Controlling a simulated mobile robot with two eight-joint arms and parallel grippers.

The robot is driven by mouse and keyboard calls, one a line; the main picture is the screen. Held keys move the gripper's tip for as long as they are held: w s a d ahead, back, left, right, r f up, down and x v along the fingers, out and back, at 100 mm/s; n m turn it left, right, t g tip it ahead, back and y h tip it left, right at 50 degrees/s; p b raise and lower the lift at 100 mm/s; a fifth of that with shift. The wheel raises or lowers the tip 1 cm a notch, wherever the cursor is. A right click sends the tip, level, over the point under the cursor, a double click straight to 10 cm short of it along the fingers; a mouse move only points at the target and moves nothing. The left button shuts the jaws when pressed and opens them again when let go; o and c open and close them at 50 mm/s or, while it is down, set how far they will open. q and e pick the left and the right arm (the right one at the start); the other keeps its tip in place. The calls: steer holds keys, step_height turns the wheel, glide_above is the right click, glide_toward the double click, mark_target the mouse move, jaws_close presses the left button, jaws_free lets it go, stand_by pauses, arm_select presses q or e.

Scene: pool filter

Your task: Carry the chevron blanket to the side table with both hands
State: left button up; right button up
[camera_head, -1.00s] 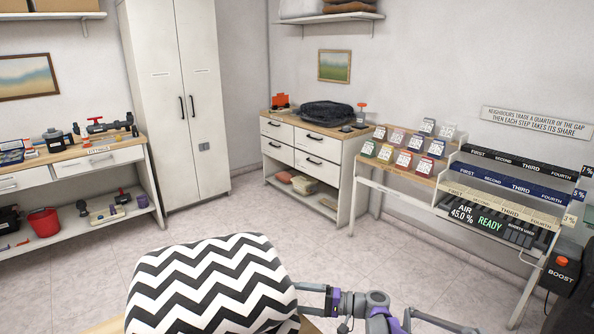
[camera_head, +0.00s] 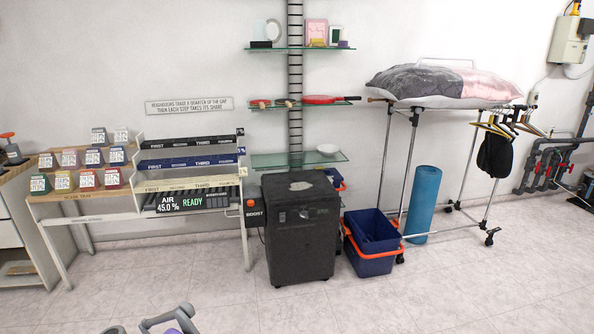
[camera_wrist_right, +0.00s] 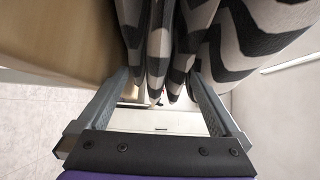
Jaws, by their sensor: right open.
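The black-and-white chevron blanket (camera_wrist_right: 165,45) shows in the right wrist view, its folds hanging down toward my right gripper (camera_wrist_right: 160,80). The gripper's two fingers are apart, with blanket folds between and just beyond them. I cannot tell whether they touch the cloth. The blanket is outside the current head view. A grey and purple part of my arm shows at the bottom edge there. I cannot pick out a side table for certain.
A pale wooden surface (camera_wrist_right: 60,40) lies beside the blanket. In the head view, a dark cabinet (camera_head: 302,235), blue bins (camera_head: 372,260) and a wheeled rack (camera_head: 440,102) line the wall. A sloped display (camera_head: 190,170) stands left. The floor in front is clear.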

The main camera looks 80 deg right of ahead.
arm_select(q)
steer(key=shift+f, duration=0.1)
arm_select(e)
steer(key=v, duration=0.7)
steer(key=shift+d, duration=0.25)
stand_by(0.6)
steer(key=shift+s, duration=0.1)
arm_select(q)
steer(key=shift+s+a, duration=0.3)
steer(key=shift+a, duration=0.1)
steer(key=shift+v, duration=3.5)
steer(key=shift+d, duration=0.1)
arm_select(e)
steer(key=v, duration=0.8)
steer(key=shift+d, duration=0.1)
steer(key=shift+r, duration=0.1)
